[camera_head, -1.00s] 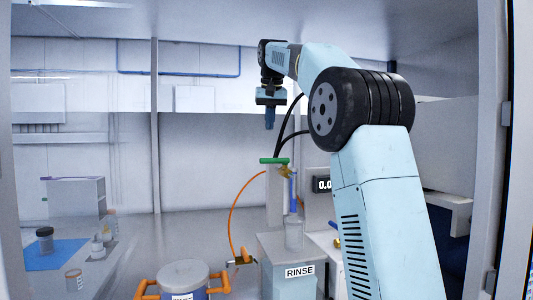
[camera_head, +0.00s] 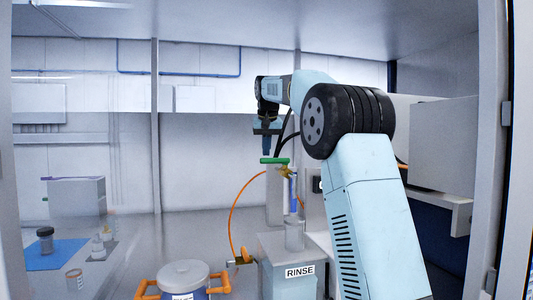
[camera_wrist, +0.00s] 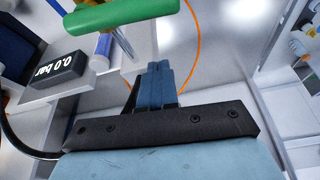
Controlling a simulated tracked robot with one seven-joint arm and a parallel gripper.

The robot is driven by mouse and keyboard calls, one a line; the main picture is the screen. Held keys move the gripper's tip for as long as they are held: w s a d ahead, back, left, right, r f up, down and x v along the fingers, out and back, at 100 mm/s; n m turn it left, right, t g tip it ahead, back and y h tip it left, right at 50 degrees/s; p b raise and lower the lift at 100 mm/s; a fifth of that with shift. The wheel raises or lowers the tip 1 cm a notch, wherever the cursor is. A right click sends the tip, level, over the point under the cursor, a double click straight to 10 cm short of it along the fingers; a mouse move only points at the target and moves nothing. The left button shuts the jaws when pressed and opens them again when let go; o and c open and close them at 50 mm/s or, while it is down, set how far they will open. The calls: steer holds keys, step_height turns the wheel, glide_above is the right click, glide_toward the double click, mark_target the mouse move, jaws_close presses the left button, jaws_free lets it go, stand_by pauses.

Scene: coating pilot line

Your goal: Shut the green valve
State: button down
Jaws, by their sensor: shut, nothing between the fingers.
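The green valve handle (camera_head: 274,160) is a bar lying crosswise on a brass body (camera_head: 286,172), on top of a pale post. In the wrist view the green handle (camera_wrist: 122,14) is large at the top, up and left of the fingertips. My gripper (camera_head: 267,152) points down just above the handle's left half in the head view. Its blue fingers (camera_wrist: 158,70) are together and empty in the wrist view, with a visible gap between them and the handle. The fingers hide no part of the handle in the wrist view.
An orange hose (camera_head: 231,212) loops left of the post. A display reading 0.0 bar (camera_wrist: 74,60) stands near the valve. A clear vessel (camera_head: 294,234) is above the RINSE label (camera_head: 300,271). A lidded drum (camera_head: 184,275) with orange handles is front left.

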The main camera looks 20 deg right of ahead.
mark_target(275, 161)
steer(key=s, duration=0.2)
steer(key=s+f, duration=0.1)
steer(key=shift+s+a+f, duration=0.1)
steer(key=shift+s+a, duration=0.15)
steer(key=shift+s, duration=0.15)
steer(key=shift+s+a, duration=0.1)
steer(key=shift+a, duration=0.05)
